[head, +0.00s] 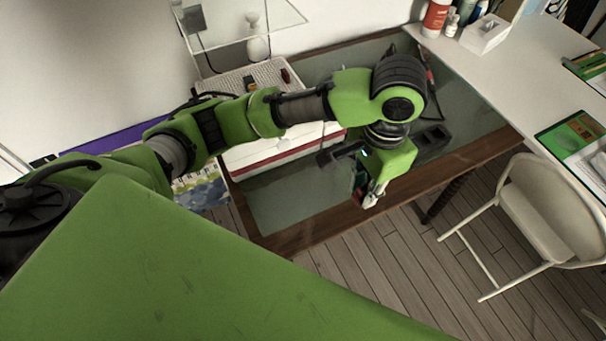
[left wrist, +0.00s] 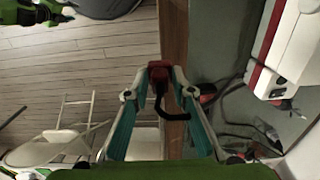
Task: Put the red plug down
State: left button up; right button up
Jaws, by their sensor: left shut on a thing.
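My left gripper (head: 369,192) is over the front wooden edge of the glass-topped table (head: 290,205) in the head view. In the left wrist view, the left gripper (left wrist: 158,92) is shut on the red plug (left wrist: 158,70), which sits between its fingertips. A short black cable (left wrist: 172,114) hangs in a curve from the plug. The plug appears above the brown wooden edge; its height over it is hard to tell. In the head view the plug is mostly hidden by the gripper.
A white and red case (head: 280,148) stands on the glass, left of the gripper. A black holder (head: 432,142) lies to its right. A white table (head: 480,70) with bottles and a tissue box is at the right. A folding chair (head: 535,215) stands near the front.

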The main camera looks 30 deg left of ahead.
pick_arm(q)
jog(key=shift+a+f, duration=0.15)
jog(key=shift+a, duration=0.1)
jog(key=w+a+f+p, duration=0.1)
jog(key=w+a+f, duration=0.8)
jog(key=shift+w+a+f, duration=0.1)
jog(key=shift+a, duration=0.05)
jog(key=f, duration=0.3)
jog(key=shift+w+a+f, duration=0.2)
jog(key=shift+a+f, duration=0.1)
jog(key=shift+f, duration=0.1)
pick_arm(e)
jog(key=shift+w+r, duration=0.45)
jog(key=shift+w, duration=0.05)
pick_arm(q)
jog(key=shift+f, duration=0.25)
pick_arm(e)
jog(key=shift+d+r, duration=0.1)
jog(key=shift+d, duration=0.05)
pick_arm(q)
jog(key=shift+f, duration=0.35)
pick_arm(e)
jog(key=shift+d, duration=0.25)
